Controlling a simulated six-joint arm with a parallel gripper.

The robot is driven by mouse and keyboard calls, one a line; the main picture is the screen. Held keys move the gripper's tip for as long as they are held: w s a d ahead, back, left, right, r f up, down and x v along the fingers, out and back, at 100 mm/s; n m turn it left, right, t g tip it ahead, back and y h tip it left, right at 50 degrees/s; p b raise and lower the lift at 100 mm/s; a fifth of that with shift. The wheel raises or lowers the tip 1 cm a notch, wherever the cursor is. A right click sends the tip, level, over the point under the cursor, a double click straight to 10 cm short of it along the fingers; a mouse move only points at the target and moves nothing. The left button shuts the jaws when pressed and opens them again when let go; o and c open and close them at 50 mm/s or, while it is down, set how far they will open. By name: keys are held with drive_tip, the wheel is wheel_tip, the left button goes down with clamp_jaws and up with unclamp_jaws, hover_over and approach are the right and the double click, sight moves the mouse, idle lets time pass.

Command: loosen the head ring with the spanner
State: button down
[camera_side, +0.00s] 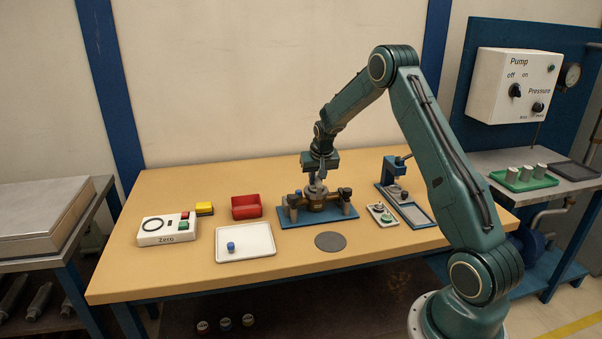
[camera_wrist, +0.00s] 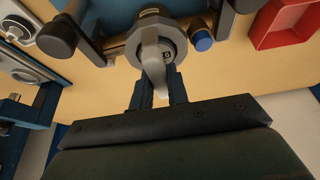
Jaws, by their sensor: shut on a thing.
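The brass meter (camera_side: 316,202) sits in the blue fixture (camera_side: 290,217) at the table's middle. In the wrist view, its grey faceted head ring (camera_wrist: 172,27) surrounds a dial showing part of a digit. My gripper (camera_side: 318,180) points down just above the meter. In the wrist view, my gripper (camera_wrist: 160,78) is shut on a pale grey tapered piece, which looks like the spanner (camera_wrist: 154,58). The piece reaches over the head ring and covers part of the dial. I cannot tell how its far end seats on the ring.
A red bin (camera_side: 246,207), a white tray (camera_side: 258,243) with a blue cap, and a Zero box (camera_side: 165,231) stand left. A small tray (camera_side: 378,208) and a blue press (camera_side: 390,175) stand right. A dark disc (camera_side: 330,241) lies in front.

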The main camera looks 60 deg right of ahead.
wheel_tip(320, 180, up, 6)
drive_tip(key=shift+f, duration=0.25)
drive_tip(key=shift+f+n, duration=0.2)
drive_tip(key=shift+n, duration=0.4)
wheel_tip(320, 180, down, 5)
drive_tip(key=shift+f, duration=0.1)
drive_tip(key=shift+y, duration=0.3)
drive_tip(key=shift+a+f+n, duration=0.1)
drive_tip(key=shift+n, duration=0.3)
